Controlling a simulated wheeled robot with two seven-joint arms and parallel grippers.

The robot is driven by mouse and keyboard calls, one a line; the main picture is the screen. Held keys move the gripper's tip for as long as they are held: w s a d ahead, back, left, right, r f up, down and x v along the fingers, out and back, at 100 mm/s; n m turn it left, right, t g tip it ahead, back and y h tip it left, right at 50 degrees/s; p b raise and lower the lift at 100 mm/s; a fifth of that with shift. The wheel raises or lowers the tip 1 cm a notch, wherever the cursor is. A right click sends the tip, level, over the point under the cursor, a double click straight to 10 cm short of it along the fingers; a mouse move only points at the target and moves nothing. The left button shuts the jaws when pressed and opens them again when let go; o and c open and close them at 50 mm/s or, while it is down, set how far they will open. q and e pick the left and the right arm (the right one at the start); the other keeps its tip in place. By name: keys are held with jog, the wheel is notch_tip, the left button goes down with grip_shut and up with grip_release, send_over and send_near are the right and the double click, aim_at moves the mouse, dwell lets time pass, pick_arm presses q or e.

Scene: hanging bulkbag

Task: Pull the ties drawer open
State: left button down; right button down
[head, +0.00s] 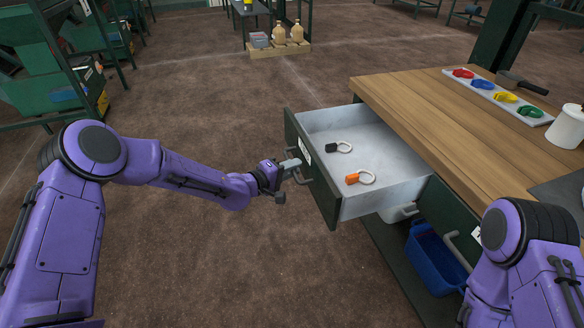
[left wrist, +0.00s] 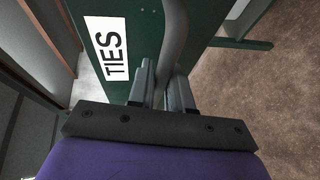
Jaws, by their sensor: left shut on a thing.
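The ties drawer (head: 318,178) stands well out from the wooden bench, with its white inside showing. A black tie with a pale loop (head: 339,147) and an orange tie with a pale loop (head: 360,177) lie in it. My left gripper (head: 293,168) is at the drawer's green front, shut on the bar handle. In the left wrist view the fingers (left wrist: 166,85) lie on both sides of the grey handle (left wrist: 174,40), beside the "TIES" label (left wrist: 112,48). My right arm shows at the lower right; its gripper is out of view.
The wooden bench top (head: 430,110) carries a pale strip with coloured rings (head: 500,97), a dark-handled tool (head: 522,82) and a white container (head: 567,127). A second drawer front (head: 447,222) is beside the open one. A blue bin (head: 433,260) sits below. The floor left of the drawer is clear.

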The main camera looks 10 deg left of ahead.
pick_arm(q)
jog(key=c, duration=1.1)
grip_release()
jog(key=shift+s, duration=0.1)
jog(key=p+v, duration=0.1)
jog(key=v, duration=0.9)
jog(key=shift+s+a, duration=0.15)
jog(key=shift+a, duration=0.05)
